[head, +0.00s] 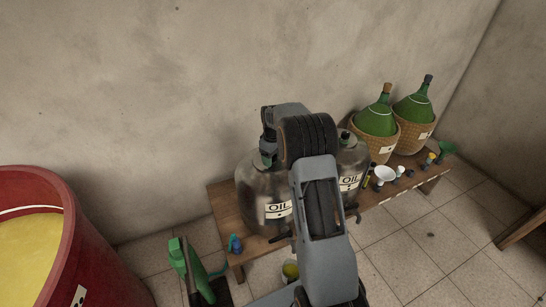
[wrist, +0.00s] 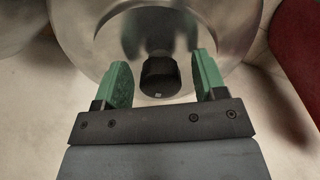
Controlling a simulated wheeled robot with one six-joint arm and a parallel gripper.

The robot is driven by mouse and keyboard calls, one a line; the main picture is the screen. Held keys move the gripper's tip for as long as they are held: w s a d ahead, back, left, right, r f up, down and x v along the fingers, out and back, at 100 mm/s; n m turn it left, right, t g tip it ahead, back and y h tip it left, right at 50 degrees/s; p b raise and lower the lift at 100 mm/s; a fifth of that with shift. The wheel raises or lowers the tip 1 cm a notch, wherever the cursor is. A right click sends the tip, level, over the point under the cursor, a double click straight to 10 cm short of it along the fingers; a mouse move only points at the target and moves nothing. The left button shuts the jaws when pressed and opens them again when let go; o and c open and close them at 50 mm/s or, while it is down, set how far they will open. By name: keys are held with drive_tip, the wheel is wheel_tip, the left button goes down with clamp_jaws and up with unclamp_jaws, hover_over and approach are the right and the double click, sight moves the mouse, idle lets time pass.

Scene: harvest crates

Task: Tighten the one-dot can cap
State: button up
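Two metal oil cans stand on the wooden bench (head: 222,206), the left can (head: 252,196) larger in view and the right can (head: 353,158) partly behind my arm. My gripper (head: 268,155) is over the top of the left can, which hides that can's cap in the head view. In the wrist view my gripper (wrist: 162,68) is open, its green fingers on either side of a black cap (wrist: 160,80) with gaps. The cap sits on the shiny can (wrist: 100,35) and bears a small pale mark.
Two green demijohns in wicker (head: 376,122) stand at the bench's right, with a white funnel (head: 384,174) and small items before them. A red tub (head: 70,215) with yellow contents is at left. A blue item (head: 235,243) lies at the bench's left front.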

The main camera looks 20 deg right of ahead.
drive_tip(key=c, duration=0.9)
drive_tip(key=shift+r+m+p, duration=0.1)
drive_tip(key=shift+m+p, duration=0.2)
drive_tip(key=m+p, duration=0.1)
drive_tip(key=m, duration=0.2)
drive_tip(key=shift+p, duration=0.35)
drive_tip(key=m+p, duration=0.2)
drive_tip(key=m, duration=0.3)
drive_tip(key=m+p, duration=0.1)
drive_tip(key=m, duration=0.4)
drive_tip(key=shift+a, duration=0.1)
drive_tip(key=m+p, duration=0.1)
drive_tip(key=m, duration=0.3)
drive_tip(key=shift+w+m, duration=0.1)
drive_tip(key=shift+m, duration=0.3)
